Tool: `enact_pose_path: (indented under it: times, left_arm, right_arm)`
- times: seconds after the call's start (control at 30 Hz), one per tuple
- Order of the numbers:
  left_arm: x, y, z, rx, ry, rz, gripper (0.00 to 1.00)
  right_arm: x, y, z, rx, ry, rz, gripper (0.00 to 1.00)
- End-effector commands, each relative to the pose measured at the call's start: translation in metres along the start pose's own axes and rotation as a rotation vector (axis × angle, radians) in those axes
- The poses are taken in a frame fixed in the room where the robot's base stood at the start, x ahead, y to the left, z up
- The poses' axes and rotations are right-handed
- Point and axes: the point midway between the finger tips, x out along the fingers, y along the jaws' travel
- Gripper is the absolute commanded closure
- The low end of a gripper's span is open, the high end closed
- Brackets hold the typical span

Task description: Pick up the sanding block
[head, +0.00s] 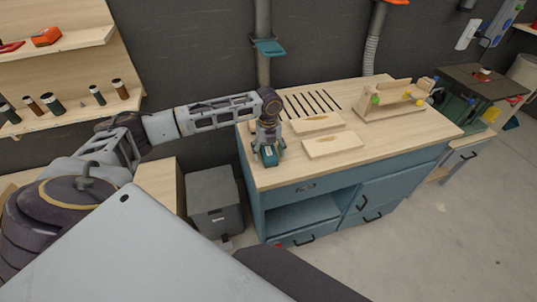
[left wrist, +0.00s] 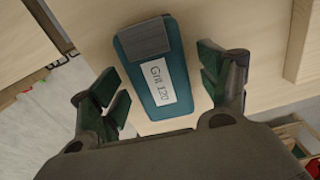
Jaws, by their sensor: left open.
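The sanding block (head: 269,155) is teal with a white label reading "Grit 120" and a grey patch at one end. It lies on the wooden top of the blue workbench (head: 380,147), near its left front corner. In the left wrist view the sanding block (left wrist: 153,65) lies between the spread fingers. My left gripper (head: 268,150) is over it, pointing down, and is open; in the left wrist view its fingers (left wrist: 163,92) stand on both sides, apart from the block. My right gripper is not in view.
Two light wooden boards (head: 333,144) lie right of the gripper, close by. A wooden jig (head: 397,101) stands at the back right. Dark slots (head: 310,103) cut the bench top behind. A grey bin (head: 212,197) stands on the floor at left. The bench's front right top is clear.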

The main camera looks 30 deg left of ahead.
Motion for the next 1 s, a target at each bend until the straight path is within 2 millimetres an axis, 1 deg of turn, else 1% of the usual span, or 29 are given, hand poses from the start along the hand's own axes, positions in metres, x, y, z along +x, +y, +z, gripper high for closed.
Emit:
enact_pose_path:
  times: [0.03,0.07,0.43,0.77,0.87,1.0]
  left_arm:
    - [0.0,0.0,0.0,0.0,0.0,0.0,0.23]
    - [0.0,0.0,0.0,0.0,0.0,0.0,0.26]
    - [0.0,0.0,0.0,0.0,0.0,0.0,0.73]
    - [-0.003,0.0,0.0,-0.001,-0.001,-0.001,0.74]
    - [-0.007,0.0,0.001,-0.001,-0.001,-0.002,0.74]
    - [-0.021,0.0,0.001,-0.001,-0.002,-0.002,0.74]
  right_arm:
    - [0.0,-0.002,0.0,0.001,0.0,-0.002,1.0]
    - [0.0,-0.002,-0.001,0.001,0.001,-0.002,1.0]
    - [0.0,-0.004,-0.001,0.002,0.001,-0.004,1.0]
    - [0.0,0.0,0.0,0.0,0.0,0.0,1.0]
    - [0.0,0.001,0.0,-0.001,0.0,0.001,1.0]
    - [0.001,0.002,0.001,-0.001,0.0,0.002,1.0]
